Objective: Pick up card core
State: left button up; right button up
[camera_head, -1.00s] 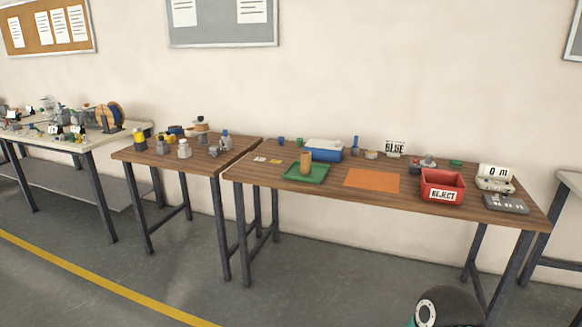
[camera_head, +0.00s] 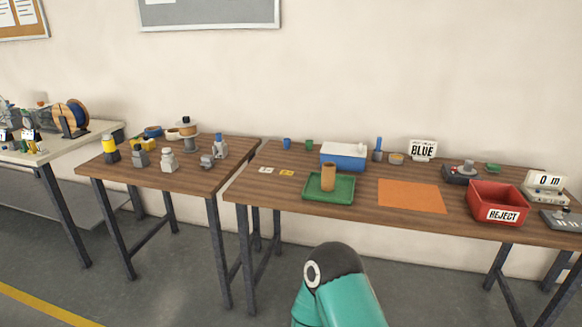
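A brown cardboard cylinder, which looks like the card core (camera_head: 328,177), stands upright in a green tray (camera_head: 345,198) near the left part of the long wooden table. No gripper shows in the view. A teal and black link of one of my arms rises at the bottom middle, in front of the table. I cannot tell which arm it is.
The long table (camera_head: 270,210) also holds an orange mat (camera_head: 411,196), a red REJECT bin (camera_head: 497,202), a blue box with a white lid (camera_head: 343,156) and a BLUE sign (camera_head: 423,150). A smaller table (camera_head: 205,180) with several bottles stands left. Floor in front is open.

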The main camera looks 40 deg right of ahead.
aim_at(329, 169)
jog(key=z, duration=0.25)
jog(key=i, duration=1.25)
jog(key=z, duration=0.8)
jog(key=i, duration=0.35)
jog(key=z, duration=0.15)
jog(key=k, duration=0.9)
jog(key=z, duration=0.15)
jog(key=i, duration=0.9)
jog(key=u, duration=0.05)
